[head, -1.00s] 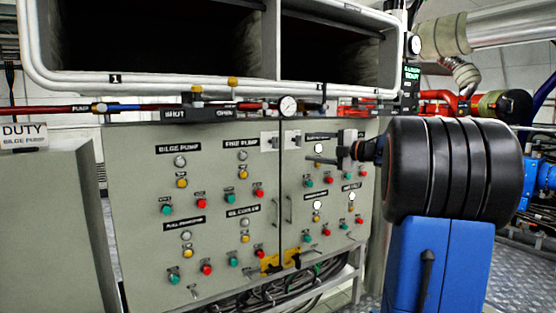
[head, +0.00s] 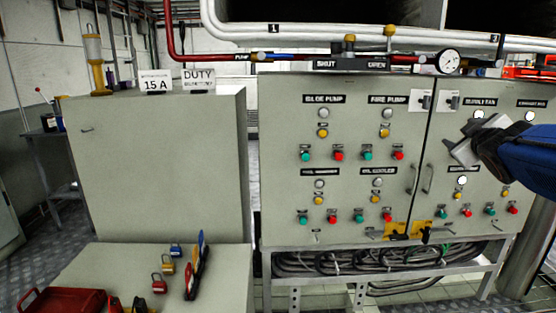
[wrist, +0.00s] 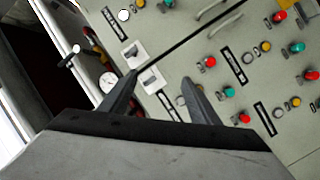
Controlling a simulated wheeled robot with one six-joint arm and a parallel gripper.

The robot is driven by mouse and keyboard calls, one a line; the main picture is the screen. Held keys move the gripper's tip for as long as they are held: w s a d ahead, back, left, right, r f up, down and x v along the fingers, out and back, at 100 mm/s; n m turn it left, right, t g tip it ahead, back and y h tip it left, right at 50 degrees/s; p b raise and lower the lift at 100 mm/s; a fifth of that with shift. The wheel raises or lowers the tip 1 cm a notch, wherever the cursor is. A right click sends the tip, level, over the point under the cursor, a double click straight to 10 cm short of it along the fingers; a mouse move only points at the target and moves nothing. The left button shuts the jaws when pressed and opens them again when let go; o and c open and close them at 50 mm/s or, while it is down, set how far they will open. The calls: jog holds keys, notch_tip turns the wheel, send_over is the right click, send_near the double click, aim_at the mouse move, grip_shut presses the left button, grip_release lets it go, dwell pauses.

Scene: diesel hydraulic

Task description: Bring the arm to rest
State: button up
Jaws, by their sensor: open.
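My gripper (head: 468,141) is at the right in the head view, in front of the right door of a grey control panel (head: 340,180). In the wrist view my gripper (wrist: 158,95) shows two dark fingers spread apart with nothing between them. Beyond the fingers are the panel face and two white switch plates (wrist: 152,80). My blue arm enters from the right edge of the head view. Whether the fingertips touch the panel cannot be told.
A red pipe with a pressure gauge (head: 449,59) runs above the panel. A grey cabinet (head: 160,160) stands left. A low bench (head: 215,290) holds several padlocks and a red box (head: 62,302). Bundled cables (head: 360,262) lie under the panel. Floor shows at far left.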

jog(key=s+a+f+m+g+y, duration=0.1)
jog(key=s+a+f+m+g, duration=0.1)
jog(key=s+a+f, duration=0.4)
jog(key=s+a+f+m+g+y, duration=0.2)
jog(key=s+a+f+g, duration=0.3)
jog(key=s+f, duration=0.9)
jog(key=s+a+f+m+g+y, duration=0.1)
jog(key=s+a+f+g, duration=0.3)
jog(key=s+a+f, duration=0.4)
notch_tip(320, 180, down, 2)
jog(key=shift+s+a+m+y, duration=0.4)
jog(key=shift+s+y, duration=0.2)
jog(key=shift+s, duration=0.45)
